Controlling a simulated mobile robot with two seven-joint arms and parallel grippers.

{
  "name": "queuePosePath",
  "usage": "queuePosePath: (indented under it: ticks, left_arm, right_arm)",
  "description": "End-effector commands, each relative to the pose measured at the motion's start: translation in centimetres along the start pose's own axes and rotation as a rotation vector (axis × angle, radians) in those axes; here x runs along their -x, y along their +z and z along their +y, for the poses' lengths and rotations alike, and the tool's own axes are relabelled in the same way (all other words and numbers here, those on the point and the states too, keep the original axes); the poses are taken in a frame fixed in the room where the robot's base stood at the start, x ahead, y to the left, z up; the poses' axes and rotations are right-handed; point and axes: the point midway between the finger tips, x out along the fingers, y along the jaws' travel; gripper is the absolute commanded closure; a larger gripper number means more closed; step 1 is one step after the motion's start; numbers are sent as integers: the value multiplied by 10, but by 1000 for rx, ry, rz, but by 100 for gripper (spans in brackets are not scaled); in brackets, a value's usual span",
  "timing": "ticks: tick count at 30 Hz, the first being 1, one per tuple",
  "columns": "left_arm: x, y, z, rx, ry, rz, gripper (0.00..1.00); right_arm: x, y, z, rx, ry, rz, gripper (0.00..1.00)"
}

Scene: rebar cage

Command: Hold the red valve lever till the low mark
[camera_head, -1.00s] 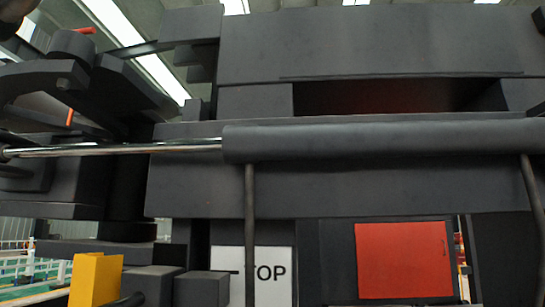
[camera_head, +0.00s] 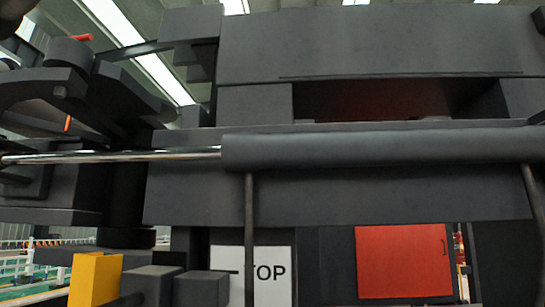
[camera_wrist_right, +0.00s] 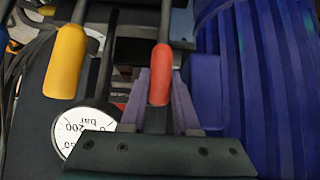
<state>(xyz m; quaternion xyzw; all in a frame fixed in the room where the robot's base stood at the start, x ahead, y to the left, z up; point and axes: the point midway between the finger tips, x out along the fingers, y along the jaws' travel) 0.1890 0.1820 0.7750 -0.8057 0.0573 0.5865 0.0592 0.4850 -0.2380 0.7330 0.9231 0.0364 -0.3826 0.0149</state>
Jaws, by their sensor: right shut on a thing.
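The red valve lever (camera_wrist_right: 161,62) stands upright near the middle of the right wrist view. My right gripper (camera_wrist_right: 159,90) is shut on its red grip, with one purple-grey finger on each side. A round white gauge (camera_wrist_right: 84,128) with "bar" and 200 on its dial is left of the gripper. The gauge is upside down in this view and partly hidden by the gripper body, and I cannot make out its needle or a low mark. Neither gripper can be made out in the head view.
A yellow-handled lever (camera_wrist_right: 66,62) stands left of the red one. A blue ribbed housing (camera_wrist_right: 250,80) fills the right side, close to the gripper.

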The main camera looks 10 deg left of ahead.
Motion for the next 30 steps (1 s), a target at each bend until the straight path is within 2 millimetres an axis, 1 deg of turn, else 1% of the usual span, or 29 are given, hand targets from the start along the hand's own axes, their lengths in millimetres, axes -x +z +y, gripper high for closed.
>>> queuePosePath:
  ticks: [1, 11, 15, 18, 19, 20, 25, 26, 30]
  left_arm:
    - [0, 0, 0, 0, 0, 0, 19]
    - [1, 0, -1, -4, -3, -1, 19]
    - [7, -2, -2, -8, -6, -1, 19]
    - [2, 0, -3, -10, -8, -1, 19]
    - [1, 0, -3, -10, -8, -1, 19]
    - [2, 0, -3, -10, -8, -1, 19]
    - [2, 0, -3, -10, -8, -2, 19]
    - [2, 0, -3, -10, -8, -2, 19]
    - [2, 0, -3, -10, -8, -2, 19]
  right_arm:
    - [0, -2, 0, 0, 0, 5, 100]
    - [1, -1, 0, 0, 0, 10, 100]
    - [13, 7, 0, 0, 1, 96, 100]
    - [22, 14, 0, 2, 0, 191, 100]
    - [23, 13, 0, 2, 1, 207, 69]
    - [23, 10, 0, 1, 0, 206, 66]
    - [22, 10, 0, 0, 0, 201, 46]
    - [22, 11, 0, 0, 0, 200, 45]
    - [22, 11, 0, 0, 0, 198, 45]
